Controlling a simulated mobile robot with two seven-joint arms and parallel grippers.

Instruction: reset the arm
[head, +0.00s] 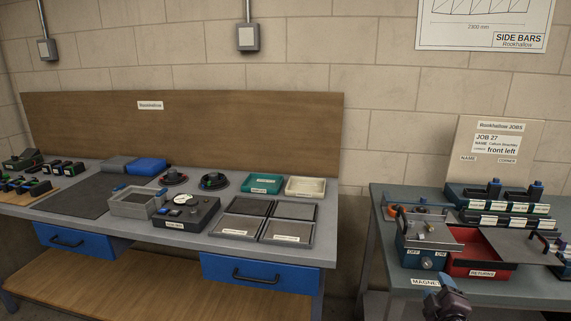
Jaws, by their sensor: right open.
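My right gripper (447,302) shows at the bottom edge, in front of the right-hand bench (500,289). It is dark and small in the picture, and its fingers look empty and open. It is near the front edge of that bench, by a label reading MAGNET. I cannot tell its height relative to the bench top. My left gripper and arm are not in view.
The right bench holds a box with knob and switches (428,246), a red RETURNS bin (474,262) and labelled racks (491,207). A job board (505,150) stands behind. The left bench (190,246) carries trays and devices. A gap separates the benches.

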